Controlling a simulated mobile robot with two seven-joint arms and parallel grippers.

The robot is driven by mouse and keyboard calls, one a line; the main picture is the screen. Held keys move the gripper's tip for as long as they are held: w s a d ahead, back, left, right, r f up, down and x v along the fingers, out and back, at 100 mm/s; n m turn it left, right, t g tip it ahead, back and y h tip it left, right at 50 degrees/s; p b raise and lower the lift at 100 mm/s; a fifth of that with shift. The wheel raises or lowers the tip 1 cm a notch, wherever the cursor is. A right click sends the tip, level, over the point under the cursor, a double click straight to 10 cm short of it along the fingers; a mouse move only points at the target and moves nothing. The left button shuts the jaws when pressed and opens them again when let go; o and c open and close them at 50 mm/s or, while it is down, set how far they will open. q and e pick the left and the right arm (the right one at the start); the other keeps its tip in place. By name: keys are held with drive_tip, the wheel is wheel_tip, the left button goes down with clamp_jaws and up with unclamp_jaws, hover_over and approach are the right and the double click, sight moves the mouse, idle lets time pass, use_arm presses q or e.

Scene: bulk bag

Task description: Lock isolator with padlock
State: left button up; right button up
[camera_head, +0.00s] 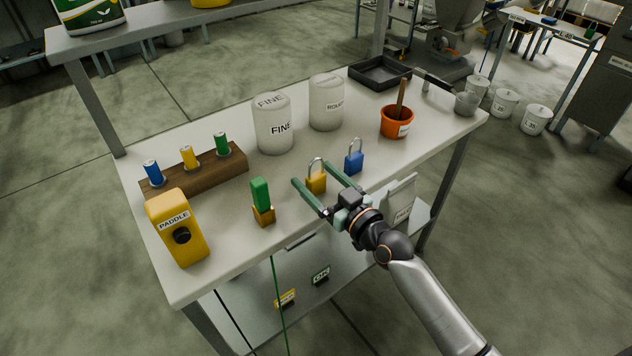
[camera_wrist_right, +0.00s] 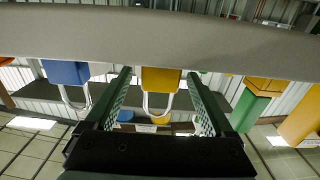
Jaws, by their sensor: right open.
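The isolator (camera_head: 182,238) is a yellow box marked PADDLE with a black knob, standing at the table's front left. A yellow padlock (camera_head: 316,184) with a silver shackle stands upright on the table right of it. My right gripper (camera_head: 312,174) is open, with its two green fingers on either side of the yellow padlock. In the right wrist view the yellow padlock (camera_wrist_right: 161,80) appears upside down between the open fingers (camera_wrist_right: 157,75), with gaps on both sides. A blue padlock (camera_head: 354,163) stands just beyond the right finger. My left gripper is out of view.
A green-topped yellow block (camera_head: 261,203) stands between isolator and yellow padlock. A wooden rack (camera_head: 205,175) with blue, yellow and green pegs lies behind. White canisters (camera_head: 274,125), an orange pot (camera_head: 396,122) and a black tray (camera_head: 374,70) stand further back. The table's front edge is close.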

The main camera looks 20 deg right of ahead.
clamp_jaws()
idle(0.6)
